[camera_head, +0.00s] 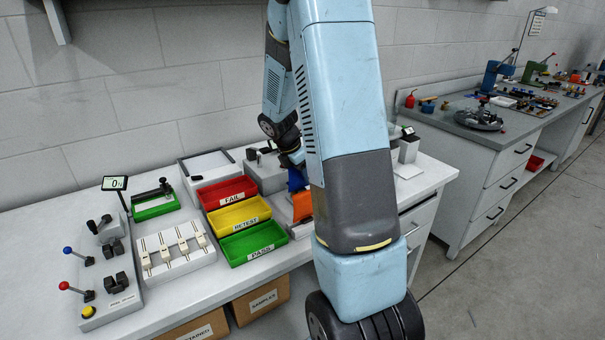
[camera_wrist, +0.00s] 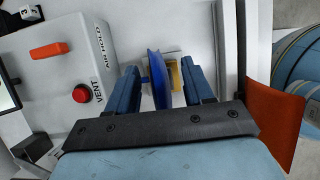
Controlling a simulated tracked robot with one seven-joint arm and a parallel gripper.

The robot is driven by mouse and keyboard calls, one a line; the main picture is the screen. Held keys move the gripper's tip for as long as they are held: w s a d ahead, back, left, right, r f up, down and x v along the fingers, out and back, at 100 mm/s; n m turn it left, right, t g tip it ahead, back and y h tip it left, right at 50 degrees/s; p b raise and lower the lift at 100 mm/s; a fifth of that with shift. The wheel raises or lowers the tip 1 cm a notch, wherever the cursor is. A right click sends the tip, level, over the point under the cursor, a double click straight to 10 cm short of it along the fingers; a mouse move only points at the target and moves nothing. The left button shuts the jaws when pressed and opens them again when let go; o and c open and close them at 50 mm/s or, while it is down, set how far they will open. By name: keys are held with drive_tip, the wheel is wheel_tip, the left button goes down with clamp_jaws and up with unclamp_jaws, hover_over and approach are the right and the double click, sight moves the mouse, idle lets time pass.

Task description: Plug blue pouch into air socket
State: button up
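The blue pouch (camera_wrist: 157,80) shows edge-on between the two blue fingers of my gripper (camera_wrist: 160,82) in the wrist view. A gold-coloured piece (camera_wrist: 174,75) sits between the pouch and the right finger. The fingers stand apart, and I cannot tell whether they press on the pouch. In the head view the pouch (camera_head: 297,181) shows partly, beside my arm. The grey air-hold box (camera_wrist: 75,68) stands left of my gripper, with a red VENT button (camera_wrist: 81,93) and an orange lever (camera_wrist: 49,50). I cannot make out the air socket.
An orange pouch (camera_head: 302,207) is near my arm; it also shows at the right in the wrist view (camera_wrist: 272,122). Red FAIL (camera_head: 228,192), yellow RETEST (camera_head: 239,217) and green PASS (camera_head: 253,243) bins stand left on the white bench (camera_head: 195,300). My arm hides part of the bench.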

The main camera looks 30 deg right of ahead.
drive_tip(key=v, duration=1.2)
drive_tip(key=shift+a+r, duration=0.1)
drive_tip(key=shift+r, duration=0.2)
drive_tip(key=shift+a+r, duration=0.2)
drive_tip(key=shift+r, duration=0.3)
drive_tip(key=s+a+r+m+t+y, duration=0.1)
drive_tip(key=s+a+r+m, duration=0.2)
drive_tip(key=s+m, duration=0.3)
drive_tip(key=s+a+r+m+t+y, duration=0.2)
drive_tip(key=s+a+m, duration=0.4)
drive_tip(key=s, duration=0.5)
drive_tip(key=s+a+r+m+t+y, duration=0.1)
drive_tip(key=s+a+r+m+t, duration=0.1)
drive_tip(key=s+a+r+m, duration=0.3)
drive_tip(key=s+m, duration=0.1)
drive_tip(key=s, duration=0.2)
drive_tip(key=shift+s+a+y, duration=0.2)
drive_tip(key=shift+y, duration=0.1)
